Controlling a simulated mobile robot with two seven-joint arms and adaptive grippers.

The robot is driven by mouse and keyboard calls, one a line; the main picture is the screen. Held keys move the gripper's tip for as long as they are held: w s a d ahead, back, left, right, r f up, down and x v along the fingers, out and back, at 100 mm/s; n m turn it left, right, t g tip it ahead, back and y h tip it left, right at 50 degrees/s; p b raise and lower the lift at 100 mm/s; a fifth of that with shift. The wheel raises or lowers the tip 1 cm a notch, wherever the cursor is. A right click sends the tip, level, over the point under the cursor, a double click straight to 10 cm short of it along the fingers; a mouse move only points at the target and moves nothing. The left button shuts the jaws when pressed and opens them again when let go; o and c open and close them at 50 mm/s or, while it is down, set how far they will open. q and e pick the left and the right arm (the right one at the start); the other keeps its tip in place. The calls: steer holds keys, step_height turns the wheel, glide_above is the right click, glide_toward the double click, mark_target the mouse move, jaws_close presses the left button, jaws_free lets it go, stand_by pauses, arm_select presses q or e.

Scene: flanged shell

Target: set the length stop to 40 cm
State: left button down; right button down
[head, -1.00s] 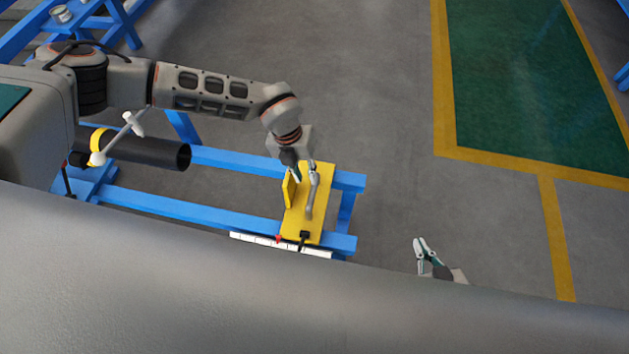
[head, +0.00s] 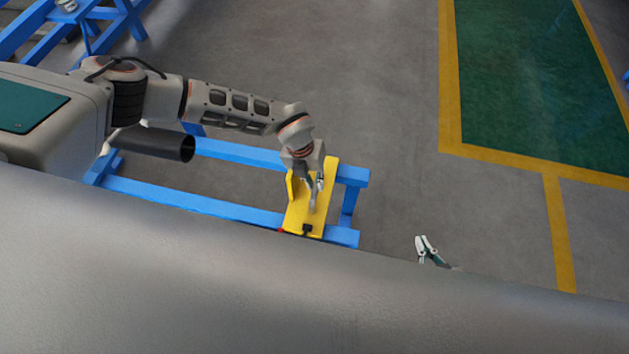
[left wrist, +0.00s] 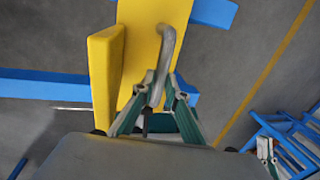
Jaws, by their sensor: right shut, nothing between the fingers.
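The yellow length stop (head: 322,225) sits across the blue rails near their right end. It fills the upper middle of the left wrist view (left wrist: 104,75), with its upright plate on the left. Its grey bent lever (left wrist: 165,48) reaches down between the fingers of my left gripper (left wrist: 161,92). In the head view my left gripper (head: 312,186) is over the stop, at the lever. I cannot tell whether its fingers press on the lever. A small red tip (head: 282,230) shows at the stop's front edge. The scale's numbers are not readable. My right gripper (head: 424,247) is shut and empty, right of the stand.
The blue rail stand (head: 190,204) runs left from the stop. A dark pipe (head: 160,144) lies toward its left end, partly behind my left arm. Another blue stand (head: 75,20) is at the upper left. The floor right of the stop is clear, with yellow lines and a green area (head: 530,90).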

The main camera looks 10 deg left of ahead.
arm_select(q)
steer(key=shift+a+r+p, duration=0.1)
steer(key=shift+a+p, duration=0.4)
steer(key=shift+a, duration=0.5)
steer(key=c, duration=2.3)
jaws_free()
